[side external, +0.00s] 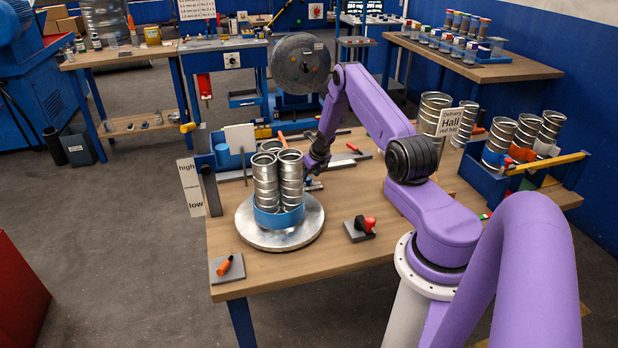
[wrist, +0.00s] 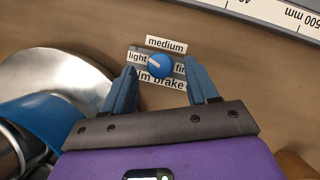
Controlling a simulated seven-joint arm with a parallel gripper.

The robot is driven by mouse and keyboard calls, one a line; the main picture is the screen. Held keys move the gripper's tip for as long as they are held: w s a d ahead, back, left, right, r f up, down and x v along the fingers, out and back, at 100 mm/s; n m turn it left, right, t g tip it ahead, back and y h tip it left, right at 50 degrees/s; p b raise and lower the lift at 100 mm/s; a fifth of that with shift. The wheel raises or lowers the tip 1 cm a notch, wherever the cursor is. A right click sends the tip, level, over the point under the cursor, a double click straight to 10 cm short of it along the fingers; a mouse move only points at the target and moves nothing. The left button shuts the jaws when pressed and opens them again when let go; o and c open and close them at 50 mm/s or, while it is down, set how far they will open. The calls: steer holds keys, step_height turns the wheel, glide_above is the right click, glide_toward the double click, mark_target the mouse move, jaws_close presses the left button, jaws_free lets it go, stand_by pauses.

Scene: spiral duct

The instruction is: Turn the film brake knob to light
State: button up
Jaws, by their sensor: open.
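The film brake knob (wrist: 159,64) is round and blue with a white pointer mark, in the wrist view. The mark slants toward the upper left, on the side of the "light" label (wrist: 137,57). The "medium" label (wrist: 166,45) is above the knob. The "firm" label (wrist: 181,69) is at its right, partly covered by a finger. The "film brake" plate is below, partly hidden. My gripper (wrist: 160,67) is open, its blue fingers either side of the knob in the picture; contact cannot be told. In the side view my gripper (side external: 314,163) is low behind the ducts, and I cannot make out the knob.
Shiny spiral ducts (side external: 265,182) stand bundled in blue film on a round metal turntable (side external: 247,238), close beside my gripper. A ruler (wrist: 270,12) runs behind the knob in the wrist view.

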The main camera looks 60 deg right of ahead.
steer(key=shift+x, duration=0.95)
steer(key=shift+c, duration=0.3)
steer(key=c, duration=1)
steer(key=shift+n+y, duration=0.9)
steer(key=shift+n, duration=1.4)
steer(key=o, duration=1.1)
steer(key=shift+c, duration=0.2)
steer(key=shift+d+r, duration=0.1)
steer(key=v, duration=1.7)
steer(key=shift+s, duration=0.3)
